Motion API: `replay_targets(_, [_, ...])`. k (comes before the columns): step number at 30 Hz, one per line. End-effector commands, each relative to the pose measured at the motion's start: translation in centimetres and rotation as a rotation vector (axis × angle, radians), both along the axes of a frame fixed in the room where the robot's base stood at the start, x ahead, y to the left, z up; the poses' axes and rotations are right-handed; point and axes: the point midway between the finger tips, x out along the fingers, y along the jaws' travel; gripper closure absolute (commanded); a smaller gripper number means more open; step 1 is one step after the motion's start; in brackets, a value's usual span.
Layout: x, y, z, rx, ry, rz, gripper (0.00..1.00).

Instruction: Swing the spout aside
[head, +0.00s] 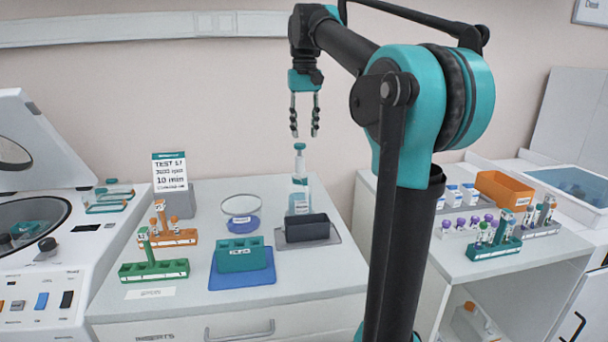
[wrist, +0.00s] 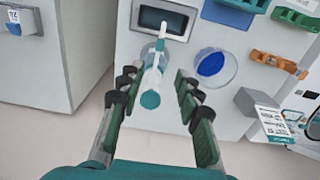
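A clear pump bottle (head: 299,193) with a white label and a teal top (head: 300,147) stands upright at the back of the white counter. In the wrist view its round teal top (wrist: 150,99) lies between my fingers in the picture. A white spout (wrist: 157,59) runs from the top toward the dark tray. My gripper (head: 304,132) hangs above the bottle, pointing down, with its two fingers spread apart. It also shows in the wrist view (wrist: 156,82), open and empty. The fingers look clear of the bottle and spout.
A dark bin (head: 307,229) on a grey tray stands in front of the bottle. A round dish (head: 241,206), a teal rack (head: 240,256) on a blue mat, and a sign stand (head: 171,182) are to the left. A centrifuge (head: 40,230) stands far left.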

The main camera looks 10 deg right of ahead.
Motion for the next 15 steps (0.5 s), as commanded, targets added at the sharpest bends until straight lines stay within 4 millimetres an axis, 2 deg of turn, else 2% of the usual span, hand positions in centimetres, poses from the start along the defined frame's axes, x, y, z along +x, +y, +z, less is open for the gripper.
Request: replay_targets(15, [0.0,0.0,-10.3,0.000,-0.001,0.000,0.66])
